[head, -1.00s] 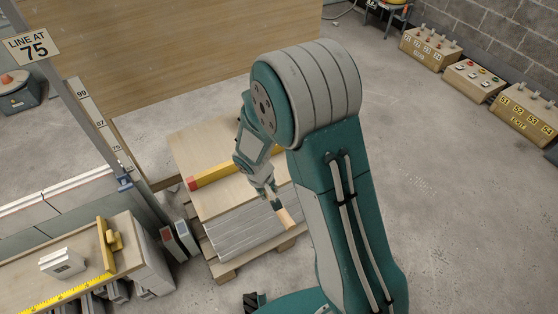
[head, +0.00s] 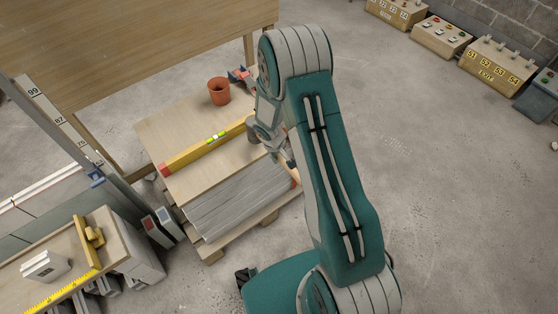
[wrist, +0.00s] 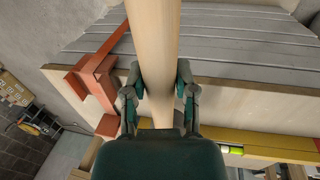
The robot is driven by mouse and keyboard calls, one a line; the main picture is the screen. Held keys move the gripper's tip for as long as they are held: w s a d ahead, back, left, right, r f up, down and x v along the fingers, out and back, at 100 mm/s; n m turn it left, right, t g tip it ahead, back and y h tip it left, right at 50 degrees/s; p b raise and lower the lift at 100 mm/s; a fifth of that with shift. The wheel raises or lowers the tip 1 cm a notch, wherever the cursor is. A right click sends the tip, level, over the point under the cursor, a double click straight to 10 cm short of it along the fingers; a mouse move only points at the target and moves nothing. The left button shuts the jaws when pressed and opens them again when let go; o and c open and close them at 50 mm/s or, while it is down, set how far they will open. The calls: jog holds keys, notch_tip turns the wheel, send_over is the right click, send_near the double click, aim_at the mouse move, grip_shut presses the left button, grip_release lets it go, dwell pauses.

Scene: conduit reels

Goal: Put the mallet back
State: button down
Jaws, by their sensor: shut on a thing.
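My gripper (wrist: 157,92) is shut on a pale wooden handle (wrist: 153,40), which I take to be the mallet (wrist: 153,40). The handle runs up out of the top of the wrist view; no mallet head shows there. In the head view my gripper (head: 281,152) is over the right side of the stacked boards, partly hidden by my arm. An orange-red bracket (wrist: 99,82) stands left of the handle in the wrist view, apart from it. I cannot tell whether the bracket is the mallet's holder.
A yellow level (head: 205,150) lies across the wooden board (head: 160,130) on the stack, beside grey slats (head: 235,205). An orange pot (head: 219,91) stands behind. A bench (head: 118,240) is at the left, and switch boxes (head: 441,36) sit by the wall. The floor at right is clear.

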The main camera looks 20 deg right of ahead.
notch_tip(320, 180, down, 3)
jog(key=shift+w+d+r, duration=0.1)
jog(key=shift+r, duration=0.05)
jog(key=shift+a+f, duration=0.3)
jog(key=shift+a, duration=0.1)
jog(key=shift+c, duration=2)
grip_release()
jog(key=shift+d, duration=0.2)
